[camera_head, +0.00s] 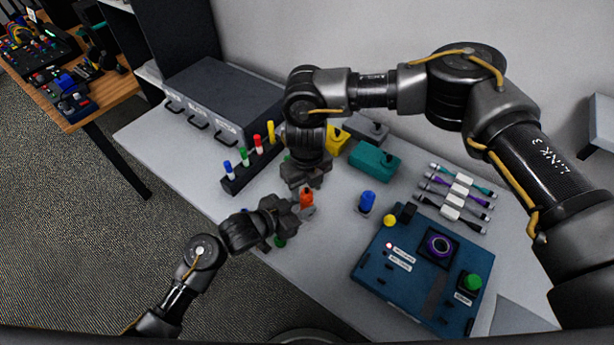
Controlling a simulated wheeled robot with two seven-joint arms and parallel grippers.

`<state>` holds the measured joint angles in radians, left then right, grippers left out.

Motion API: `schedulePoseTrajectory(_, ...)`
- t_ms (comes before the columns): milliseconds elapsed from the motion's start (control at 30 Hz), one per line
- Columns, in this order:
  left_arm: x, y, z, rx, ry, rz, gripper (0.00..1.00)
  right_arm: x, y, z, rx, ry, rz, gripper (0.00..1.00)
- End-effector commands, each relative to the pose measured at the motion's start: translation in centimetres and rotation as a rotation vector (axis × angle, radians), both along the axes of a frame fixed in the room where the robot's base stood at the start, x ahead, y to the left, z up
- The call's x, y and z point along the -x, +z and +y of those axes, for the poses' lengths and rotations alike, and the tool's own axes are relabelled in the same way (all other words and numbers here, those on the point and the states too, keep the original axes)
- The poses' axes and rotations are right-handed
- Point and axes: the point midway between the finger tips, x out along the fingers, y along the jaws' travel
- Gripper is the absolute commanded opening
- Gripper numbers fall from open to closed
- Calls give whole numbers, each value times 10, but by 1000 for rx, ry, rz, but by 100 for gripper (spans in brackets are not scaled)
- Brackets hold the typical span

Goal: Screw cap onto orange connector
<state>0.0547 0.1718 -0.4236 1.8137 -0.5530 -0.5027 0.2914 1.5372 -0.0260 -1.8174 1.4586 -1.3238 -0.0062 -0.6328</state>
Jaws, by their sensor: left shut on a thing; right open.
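The orange connector (306,197) stands roughly upright near the table's middle. My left gripper (298,209) comes in from the left and is shut on the orange connector. My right gripper (306,184) points down from above, with its open jaws right over the connector's top. I cannot tell whether its fingers touch the connector. I cannot make out a cap on the connector; the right gripper hides its upper end.
A blue connector (367,200) stands to the right. A blue panel (375,265) with a green button fills the front right. A rack (252,170) of coloured pieces stands at the left. Teal (374,160) and yellow boxes and several cables (455,190) lie behind.

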Motion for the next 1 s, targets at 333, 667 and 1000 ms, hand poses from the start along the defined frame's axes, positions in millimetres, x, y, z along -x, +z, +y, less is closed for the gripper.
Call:
schedulePoseTrajectory(333, 0, 0, 0, 0, 0, 0, 0, 0, -18, 0, 0, 0, 0, 45)
schedulePoseTrajectory(667, 0, 0, 0, 0, 0, 0, 0, 0, -18, 0, 0, 0, 0, 27)
schedulePoseTrajectory(1000, 0, 0, 0, 0, 0, 0, 0, 0, -18, 1, -2, -31, 1, 0)
